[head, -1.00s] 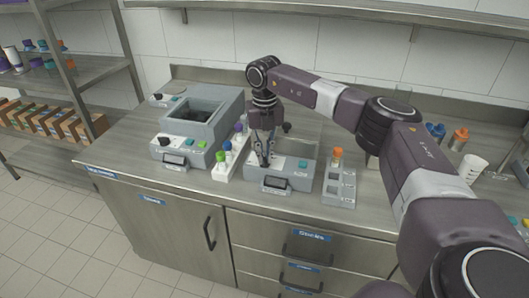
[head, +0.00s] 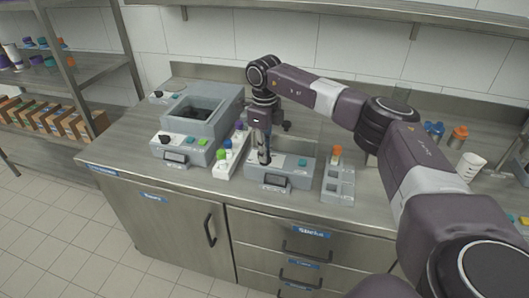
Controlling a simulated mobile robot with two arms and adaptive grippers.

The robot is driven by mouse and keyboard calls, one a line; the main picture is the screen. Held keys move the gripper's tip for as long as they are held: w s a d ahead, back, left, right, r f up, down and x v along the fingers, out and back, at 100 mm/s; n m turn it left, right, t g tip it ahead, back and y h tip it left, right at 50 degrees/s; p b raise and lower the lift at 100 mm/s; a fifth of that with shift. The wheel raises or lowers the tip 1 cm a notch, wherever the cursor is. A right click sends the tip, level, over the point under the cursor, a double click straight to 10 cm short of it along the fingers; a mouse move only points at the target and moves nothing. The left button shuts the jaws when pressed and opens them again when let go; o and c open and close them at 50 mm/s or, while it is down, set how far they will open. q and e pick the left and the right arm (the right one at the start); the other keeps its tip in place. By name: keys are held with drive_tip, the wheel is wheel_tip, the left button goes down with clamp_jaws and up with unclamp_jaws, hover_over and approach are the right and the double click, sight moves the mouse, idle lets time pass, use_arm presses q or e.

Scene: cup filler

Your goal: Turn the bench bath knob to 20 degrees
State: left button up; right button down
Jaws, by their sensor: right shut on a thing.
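My right gripper (head: 265,156) points straight down at the left part of the front panel of the middle bench unit (head: 296,180). It is shut on a knob there, which the fingers hide, so its pointer cannot be read. This unit is grey with a white panel, a teal button (head: 302,162) and a small dark display (head: 274,180) too small to read. A larger grey unit (head: 205,127) with an open rectangular well stands to its left. That unit has its own black knob (head: 164,139) in plain view, with nothing touching it. My left gripper is out of view.
A white rack (head: 222,170) with green, blue and purple-capped tubes stands close on the left of the middle unit. A grey holder (head: 338,186) with an orange-capped tube stands close on its right. Bottles and a white cup (head: 470,167) are further right.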

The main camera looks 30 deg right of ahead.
drive_tip(key=shift+n, duration=1)
drive_tip(key=shift+r, duration=0.1)
drive_tip(key=c, duration=2)
unclamp_jaws()
drive_tip(key=shift+c, duration=0.2)
wheel_tip(320, 180, up, 12)
